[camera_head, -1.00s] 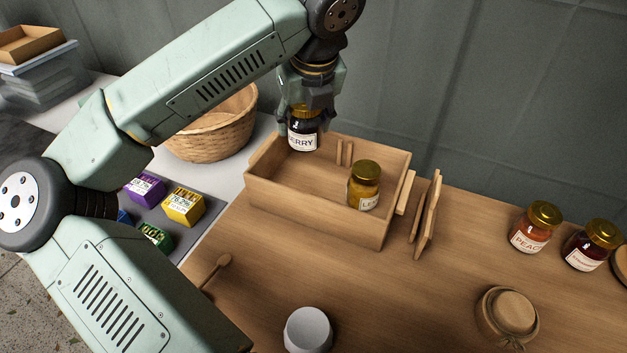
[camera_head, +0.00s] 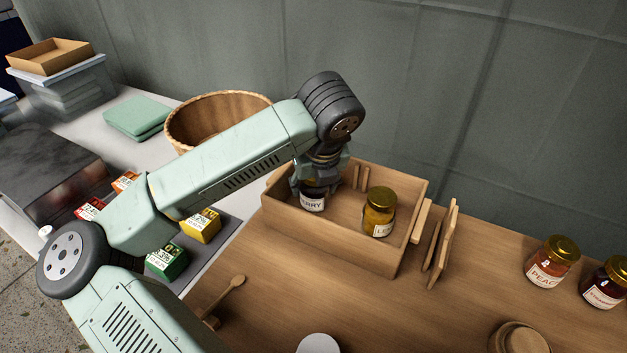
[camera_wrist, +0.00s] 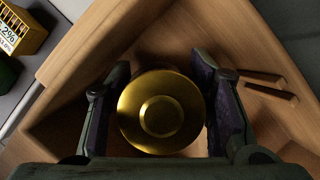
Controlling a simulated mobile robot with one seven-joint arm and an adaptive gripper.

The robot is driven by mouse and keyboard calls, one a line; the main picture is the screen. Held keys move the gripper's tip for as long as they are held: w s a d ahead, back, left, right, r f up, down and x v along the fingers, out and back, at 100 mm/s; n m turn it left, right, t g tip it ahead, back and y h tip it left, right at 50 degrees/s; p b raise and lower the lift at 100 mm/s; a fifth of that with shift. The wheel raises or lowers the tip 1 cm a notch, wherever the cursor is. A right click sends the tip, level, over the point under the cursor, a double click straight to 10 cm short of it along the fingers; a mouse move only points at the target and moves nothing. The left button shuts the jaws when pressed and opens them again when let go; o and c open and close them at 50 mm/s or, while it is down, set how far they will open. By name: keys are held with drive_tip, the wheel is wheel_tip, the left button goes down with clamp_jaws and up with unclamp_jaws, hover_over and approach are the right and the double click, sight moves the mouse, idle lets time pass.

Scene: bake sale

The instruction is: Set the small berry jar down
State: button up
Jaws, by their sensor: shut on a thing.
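The small berry jar (camera_head: 313,202) is dark with a white label ending in "ERRY". My gripper (camera_head: 320,181) is shut on it from above, and its gold lid (camera_wrist: 161,112) fills the space between the fingers in the wrist view. The jar is inside the left part of the wooden crate (camera_head: 330,243), upright and low. I cannot tell whether its base touches the crate floor. A yellow jar (camera_head: 379,212) labelled "LE..." stands in the crate to the right.
Two thin wooden dividers (camera_wrist: 270,85) stand near the crate's back wall. A wicker basket (camera_head: 190,135) stands to the left. A peach jar (camera_head: 552,262) and a dark red jar (camera_head: 606,283) stand at the right. Small coloured boxes (camera_head: 201,226) lie at the left.

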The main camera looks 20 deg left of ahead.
drive_tip(key=shift+f+b, duration=0.2)
drive_tip(key=shift+b, duration=0.15)
drive_tip(key=o, duration=1.1)
drive_tip(key=shift+r, duration=0.1)
drive_tip(key=shift+r+p, duration=0.3)
drive_tip(key=shift+r, duration=0.1)
drive_tip(key=b+v, duration=0.1)
drive_tip(key=v, duration=1)
drive_tip(key=shift+s+d+r, duration=0.1)
drive_tip(key=shift+r, duration=0.15)
